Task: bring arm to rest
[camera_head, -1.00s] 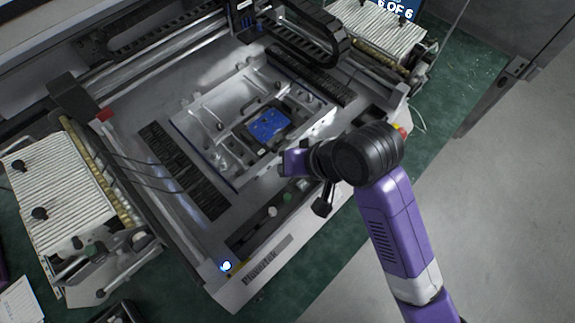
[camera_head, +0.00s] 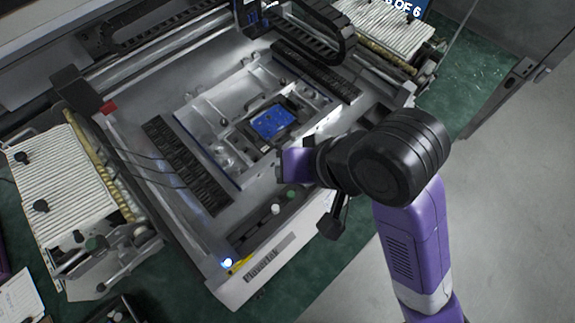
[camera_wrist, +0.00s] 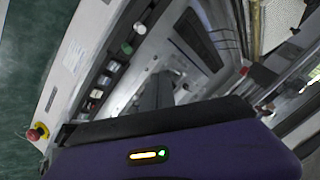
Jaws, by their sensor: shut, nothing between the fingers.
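My arm reaches in from the lower right of the head view, over the front right edge of a machine (camera_head: 262,262). My gripper (camera_wrist: 160,90) shows in the wrist view as dark fingers close together beyond the purple hand, with nothing held. In the head view the hand's purple part lies just in front of the blue piece, apart from it in the picture; the fingers are hard to make out there. The blue piece (camera_head: 272,122) lies in a metal fixture (camera_head: 215,105) in the machine.
Ribbed white feeder banks stand at the left (camera_head: 62,185) and back right (camera_head: 385,30). A red knob (camera_wrist: 38,132) on the machine's front shows in the wrist view. The green surface (camera_head: 480,85) and the grey floor (camera_head: 530,220) at the right look clear.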

